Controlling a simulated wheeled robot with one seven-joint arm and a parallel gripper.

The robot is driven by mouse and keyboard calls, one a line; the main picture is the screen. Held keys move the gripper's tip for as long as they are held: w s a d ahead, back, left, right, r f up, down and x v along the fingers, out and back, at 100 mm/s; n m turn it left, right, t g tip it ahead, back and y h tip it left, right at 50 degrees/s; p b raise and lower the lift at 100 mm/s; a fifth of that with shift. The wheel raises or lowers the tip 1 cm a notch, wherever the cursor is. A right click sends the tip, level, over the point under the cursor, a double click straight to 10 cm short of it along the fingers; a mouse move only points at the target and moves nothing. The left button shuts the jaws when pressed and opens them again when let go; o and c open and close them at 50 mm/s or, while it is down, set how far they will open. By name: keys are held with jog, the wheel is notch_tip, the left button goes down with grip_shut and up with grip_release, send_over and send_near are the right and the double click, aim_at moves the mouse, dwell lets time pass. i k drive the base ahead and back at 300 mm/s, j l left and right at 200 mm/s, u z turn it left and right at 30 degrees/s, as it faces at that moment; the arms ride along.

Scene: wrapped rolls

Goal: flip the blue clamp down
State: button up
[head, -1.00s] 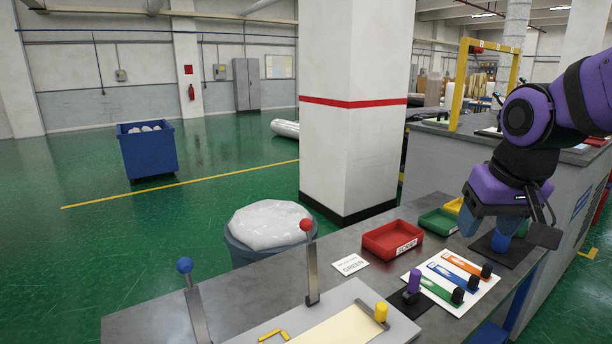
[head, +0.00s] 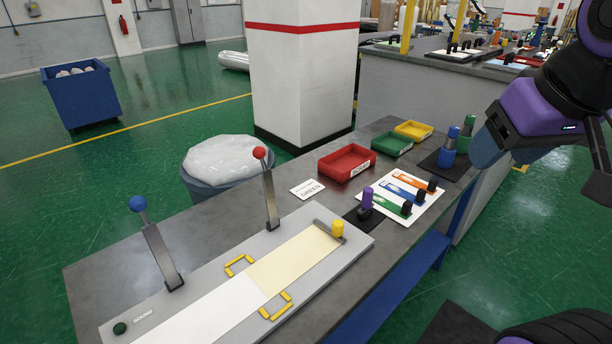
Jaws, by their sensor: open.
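The blue clamp is a grey lever with a blue ball knob (head: 138,204) on top. It stands raised and slightly tilted at the left end of the light grey plate (head: 350,246) on the bench, in the head view. A second clamp lever with a red knob (head: 260,153) stands raised further right on the same plate. My gripper (head: 540,165) is at the right edge of the view, beyond the bench's right end, far from the blue clamp. Its fingers are spread and I see nothing between them.
The bench (head: 90,282) also holds a purple-topped handle (head: 367,198), a card with coloured strips (head: 428,208), and red (head: 345,163), green (head: 392,144) and yellow (head: 413,130) trays. A bin with a white bag (head: 226,160) stands behind.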

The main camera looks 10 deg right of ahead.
aim_at(136, 204)
jog(key=k+j, duration=0.15)
jog(key=k, duration=0.2)
jog(key=k+j+z, duration=0.15)
jog(key=k, duration=0.2)
jog(key=k+j+z, duration=0.2)
jog(key=j, duration=0.25)
jog(key=k+j+z, duration=0.15)
jog(key=j, duration=0.25)
jog(key=k+j+z, duration=0.2)
jog(key=j, duration=0.2)
jog(key=k+j+z, duration=0.15)
jog(key=j, duration=0.2)
jog(key=j+z, duration=0.15)
jog(key=j, duration=0.3)
jog(key=j+z, duration=0.15)
jog(key=j, duration=0.35)
jog(key=k+j+z, duration=0.15)
jog(key=j, duration=0.3)
jog(key=j+z, duration=0.15)
jog(key=j, duration=0.3)
jog(key=k+j+z, duration=0.15)
jog(key=j, duration=0.3)
jog(key=k+j+z, duration=0.15)
jog(key=j, duration=1.1)
jog(key=j+z, duration=0.15)
jog(key=j, duration=0.65)
jog(key=i+j, duration=0.35)
jog(key=i, duration=0.1)
